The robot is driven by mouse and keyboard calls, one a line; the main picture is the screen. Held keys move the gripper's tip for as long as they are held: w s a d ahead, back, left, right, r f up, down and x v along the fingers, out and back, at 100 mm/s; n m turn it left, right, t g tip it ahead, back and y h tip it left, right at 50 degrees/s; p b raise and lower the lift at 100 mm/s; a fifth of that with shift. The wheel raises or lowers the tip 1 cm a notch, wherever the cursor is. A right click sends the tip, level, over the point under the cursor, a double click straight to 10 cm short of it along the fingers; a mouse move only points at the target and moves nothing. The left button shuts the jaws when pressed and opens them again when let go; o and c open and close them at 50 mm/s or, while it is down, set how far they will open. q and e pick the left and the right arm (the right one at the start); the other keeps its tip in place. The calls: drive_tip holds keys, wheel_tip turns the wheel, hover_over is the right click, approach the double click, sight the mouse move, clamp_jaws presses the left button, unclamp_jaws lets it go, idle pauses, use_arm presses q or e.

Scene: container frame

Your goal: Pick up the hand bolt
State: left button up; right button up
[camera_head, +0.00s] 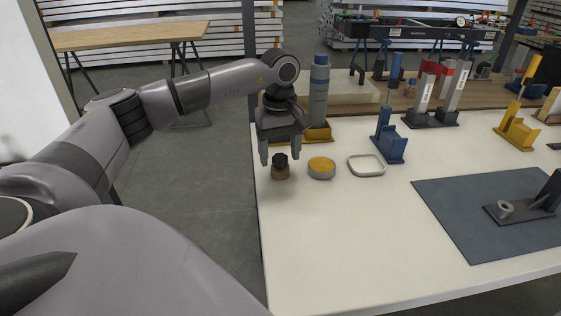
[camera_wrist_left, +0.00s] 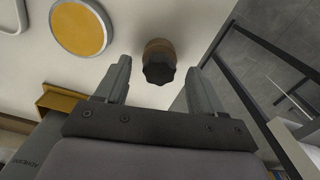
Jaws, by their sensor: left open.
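The hand bolt (camera_head: 280,167) has a dark lobed knob on top of a brown round base. It stands upright near the left edge of the white table (camera_head: 330,230). In the left wrist view the hand bolt (camera_wrist_left: 159,62) shows its knob towards the camera, just beyond and between the fingertips. My left gripper (camera_head: 280,158) is open and empty, pointing down above the hand bolt. Its two fingers also show in the left wrist view (camera_wrist_left: 160,80), one on each side of the knob. Whether a finger touches it cannot be told. My right gripper is not in view.
A round yellow-topped disc (camera_head: 321,167) stands close to the right of the bolt, and a pale ring-like tray (camera_head: 366,165) lies beyond it. A blue-grey cylinder (camera_head: 319,90) in a yellow holder stands behind. A blue holder (camera_head: 390,140) and a dark mat (camera_head: 470,215) are farther right. The front table area is clear.

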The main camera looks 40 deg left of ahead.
sight(280, 156)
use_arm(q)
drive_tip(key=shift+f, duration=0.4)
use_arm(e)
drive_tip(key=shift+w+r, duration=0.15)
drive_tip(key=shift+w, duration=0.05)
use_arm(q)
drive_tip(key=shift+c, duration=0.3)
drive_tip(key=c, duration=1.1)
drive_tip(key=shift+o, duration=0.2)
wheel_tip(280, 156, up, 20)
drive_tip(key=p, duration=0.4)
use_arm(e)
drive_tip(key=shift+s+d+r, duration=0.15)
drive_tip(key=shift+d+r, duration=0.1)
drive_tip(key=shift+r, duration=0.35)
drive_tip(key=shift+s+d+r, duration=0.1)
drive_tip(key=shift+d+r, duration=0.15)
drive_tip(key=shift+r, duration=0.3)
